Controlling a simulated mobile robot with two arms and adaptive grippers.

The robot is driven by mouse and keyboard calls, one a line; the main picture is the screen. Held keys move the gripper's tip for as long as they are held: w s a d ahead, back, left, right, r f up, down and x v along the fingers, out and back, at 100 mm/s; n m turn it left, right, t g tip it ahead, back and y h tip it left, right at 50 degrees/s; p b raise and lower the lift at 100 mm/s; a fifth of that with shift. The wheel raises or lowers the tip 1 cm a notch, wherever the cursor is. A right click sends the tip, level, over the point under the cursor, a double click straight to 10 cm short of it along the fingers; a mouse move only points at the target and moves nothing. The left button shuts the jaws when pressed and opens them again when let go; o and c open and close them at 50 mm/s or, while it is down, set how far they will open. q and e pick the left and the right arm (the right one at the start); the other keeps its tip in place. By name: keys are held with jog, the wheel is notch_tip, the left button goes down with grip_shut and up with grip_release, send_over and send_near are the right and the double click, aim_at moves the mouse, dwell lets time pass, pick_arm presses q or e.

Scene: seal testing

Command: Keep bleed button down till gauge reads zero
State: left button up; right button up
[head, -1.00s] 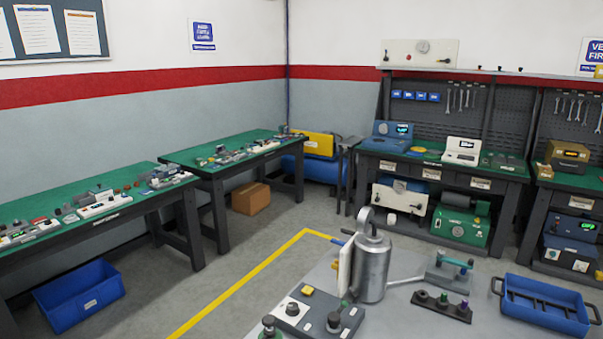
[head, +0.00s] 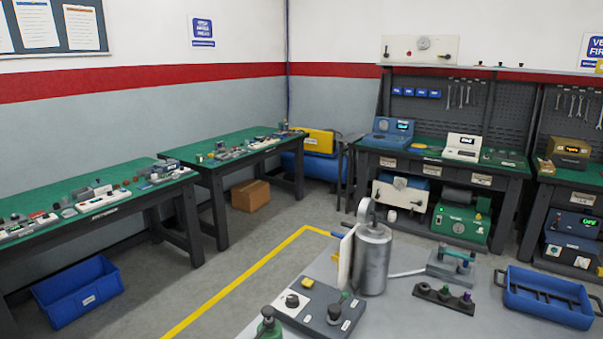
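A grey metal cylinder (head: 373,262) stands upright on the near grey table. A round, gauge-like disc (head: 366,211) sits on top of it, turned nearly edge-on, so no reading shows. A white plate (head: 346,258) stands against the cylinder's left side. I cannot tell which control is the bleed button, or whether any is pressed. Neither of my grippers is in view.
Right of the cylinder are a grey block with a bar (head: 451,268), a black rack with several knobs (head: 444,299) and a blue tray (head: 545,298).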

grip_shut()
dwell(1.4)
